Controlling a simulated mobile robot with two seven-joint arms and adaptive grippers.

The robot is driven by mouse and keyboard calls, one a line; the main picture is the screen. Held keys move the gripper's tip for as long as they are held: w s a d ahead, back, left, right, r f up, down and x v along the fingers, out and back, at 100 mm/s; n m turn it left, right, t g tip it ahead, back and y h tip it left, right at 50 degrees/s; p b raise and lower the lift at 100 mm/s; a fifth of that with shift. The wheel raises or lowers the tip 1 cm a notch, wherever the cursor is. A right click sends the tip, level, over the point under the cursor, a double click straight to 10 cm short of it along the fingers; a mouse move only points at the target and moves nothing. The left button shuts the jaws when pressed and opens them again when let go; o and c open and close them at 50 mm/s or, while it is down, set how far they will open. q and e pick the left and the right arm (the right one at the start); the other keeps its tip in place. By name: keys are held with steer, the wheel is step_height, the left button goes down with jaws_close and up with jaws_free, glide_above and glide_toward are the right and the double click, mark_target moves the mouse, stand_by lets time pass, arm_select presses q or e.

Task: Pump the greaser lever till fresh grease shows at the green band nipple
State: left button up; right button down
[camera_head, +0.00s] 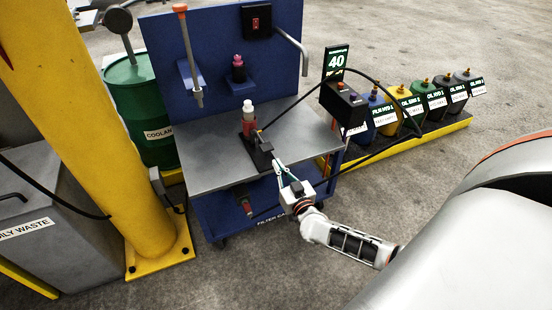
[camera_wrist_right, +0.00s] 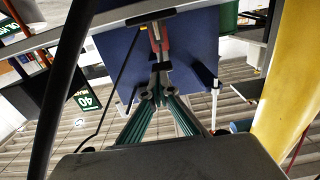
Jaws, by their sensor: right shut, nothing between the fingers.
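A red body with a white top (camera_head: 248,112), perhaps the greaser, stands on the grey cart top (camera_head: 205,145). A dark, flat piece (camera_head: 262,158) runs from its foot to the cart's front edge. My right gripper (camera_head: 278,164) is at that edge, by the dark piece. Its green fingers (camera_wrist_right: 157,75) are shut with nothing between them. In the right wrist view, the red body (camera_wrist_right: 159,38) is just beyond the fingertips. I cannot tell whether they touch anything. No lever, green band nipple or fresh grease can be made out. My left gripper is out of view.
Black hoses (camera_head: 300,103) loop from a black box (camera_head: 343,100) over the cart's right side. A blue back panel (camera_head: 215,45) holds tools. Oil cans (camera_head: 400,115) stand in a yellow tray at right. A yellow post (camera_head: 110,140) and green drum (camera_head: 128,85) stand left.

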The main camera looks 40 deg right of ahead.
steer(key=v, duration=0.5)
steer(key=shift+p, duration=0.35)
steer(key=shift+r, duration=0.1)
